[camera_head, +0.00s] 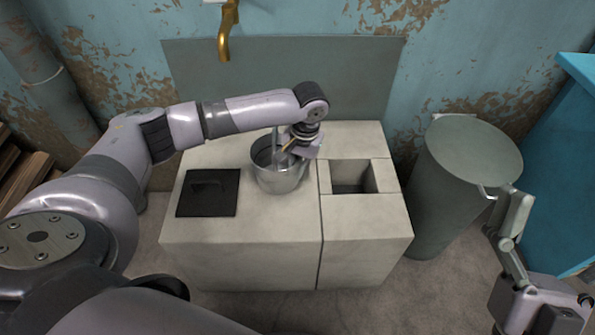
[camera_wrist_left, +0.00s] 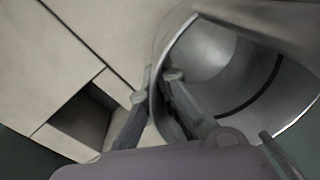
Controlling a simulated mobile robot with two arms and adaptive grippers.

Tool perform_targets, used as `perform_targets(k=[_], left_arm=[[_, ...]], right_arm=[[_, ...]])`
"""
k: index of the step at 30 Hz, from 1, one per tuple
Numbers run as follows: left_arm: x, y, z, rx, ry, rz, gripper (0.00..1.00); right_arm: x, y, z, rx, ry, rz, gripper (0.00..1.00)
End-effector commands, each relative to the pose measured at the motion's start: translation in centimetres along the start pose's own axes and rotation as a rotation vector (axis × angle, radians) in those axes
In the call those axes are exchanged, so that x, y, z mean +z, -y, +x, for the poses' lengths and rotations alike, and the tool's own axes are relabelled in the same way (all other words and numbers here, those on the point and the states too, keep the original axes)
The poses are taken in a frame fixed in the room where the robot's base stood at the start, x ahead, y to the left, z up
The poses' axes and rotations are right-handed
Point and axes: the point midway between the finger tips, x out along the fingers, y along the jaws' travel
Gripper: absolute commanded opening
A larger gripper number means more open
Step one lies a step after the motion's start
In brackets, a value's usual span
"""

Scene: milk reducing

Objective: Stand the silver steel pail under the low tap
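The silver steel pail (camera_head: 281,184) is upright over the concrete block, left of its square hollow; I cannot tell whether its base touches the block. My left gripper (camera_head: 287,157) points down at the pail's right rim. In the left wrist view one finger is inside the pail (camera_wrist_left: 215,50) and one outside, with the rim pinched between the fingertips (camera_wrist_left: 156,84). A brass tap (camera_head: 224,42) hangs from the wall at the top, behind and left of the pail. My right gripper (camera_head: 500,215) is at the right edge, away from the pail; its finger opening is unclear.
The concrete block (camera_head: 255,245) has a black lid (camera_head: 208,193) at its left and a square hollow (camera_head: 352,178) at its right, also in the left wrist view (camera_wrist_left: 85,120). A tall grey bin (camera_head: 465,150) stands at right, beside a blue cabinet (camera_head: 560,150). A backsplash (camera_head: 350,80) rises behind.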

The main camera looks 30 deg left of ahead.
Motion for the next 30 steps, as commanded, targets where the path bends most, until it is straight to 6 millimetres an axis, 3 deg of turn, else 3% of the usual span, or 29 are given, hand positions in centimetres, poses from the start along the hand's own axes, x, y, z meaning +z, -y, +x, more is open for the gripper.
perform_targets(k=[10, 19, 30], left_arm=[[0.0, 0.0, 0.2, 0.000, -0.001, 0.000, 0.00], [0.0, -0.1, 0.4, 0.001, 0.000, 0.000, 0.00], [0.0, -0.1, 0.5, 0.000, 0.000, 0.000, 0.25]], right_arm=[[-0.6, 0.1, 0.0, -0.001, -0.030, 0.002, 0.95], [0.3, 0.0, 0.1, 0.001, 0.019, -0.001, 0.95], [0.4, 0.0, 0.0, 0.001, 0.021, -0.001, 0.95]])
